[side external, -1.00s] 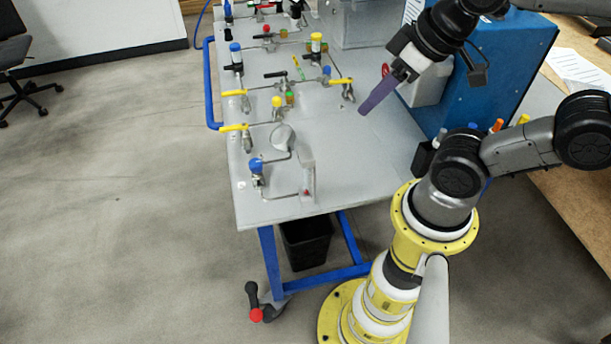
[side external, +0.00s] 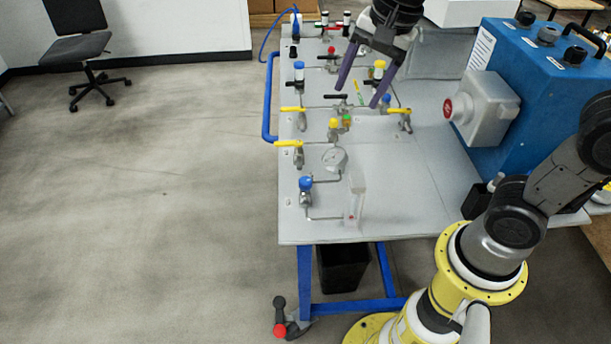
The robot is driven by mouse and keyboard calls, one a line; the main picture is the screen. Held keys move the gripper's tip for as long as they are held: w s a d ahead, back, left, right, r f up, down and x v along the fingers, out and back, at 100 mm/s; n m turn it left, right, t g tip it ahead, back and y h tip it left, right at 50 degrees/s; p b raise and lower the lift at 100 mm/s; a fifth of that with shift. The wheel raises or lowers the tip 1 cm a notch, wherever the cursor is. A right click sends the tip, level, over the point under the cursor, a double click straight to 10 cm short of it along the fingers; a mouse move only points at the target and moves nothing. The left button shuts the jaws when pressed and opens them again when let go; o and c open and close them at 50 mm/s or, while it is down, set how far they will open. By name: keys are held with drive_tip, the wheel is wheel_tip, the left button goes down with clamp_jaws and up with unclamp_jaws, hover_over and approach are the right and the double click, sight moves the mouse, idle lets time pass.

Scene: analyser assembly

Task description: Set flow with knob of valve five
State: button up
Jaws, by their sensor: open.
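My gripper (side external: 357,97) is open and empty, pointing down over the far part of the valve panel. Its two long purple fingers are spread apart near a black-handled valve (side external: 337,98). A blue knob (side external: 305,184) sits on a valve at the near left of the panel. A yellow knob (side external: 333,123) and a small green part (side external: 347,120) stand mid-panel. I cannot read any valve number, so I cannot tell which is valve five.
The grey bench (side external: 420,205) carries thin pipes, yellow lever handles (side external: 289,143), a round gauge (side external: 334,158) and a clear flow tube (side external: 356,200). A blue analyser box (side external: 545,90) with a grey housing (side external: 485,105) stands at right.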

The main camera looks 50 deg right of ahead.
drive_tip(key=w+a+f+m+g, duration=0.2)
drive_tip(key=w+a+f, duration=0.1)
drive_tip(key=w+f, duration=0.35)
drive_tip(key=g, duration=0.1)
approach(305, 180)
drive_tip(key=shift+n, duration=0.4)
wheel_tip(305, 180, down, 9)
drive_tip(key=shift+w+a+r, duration=0.1)
drive_tip(key=shift+a, duration=0.05)
drive_tip(key=shift+c, duration=0.2)
clamp_jaws()
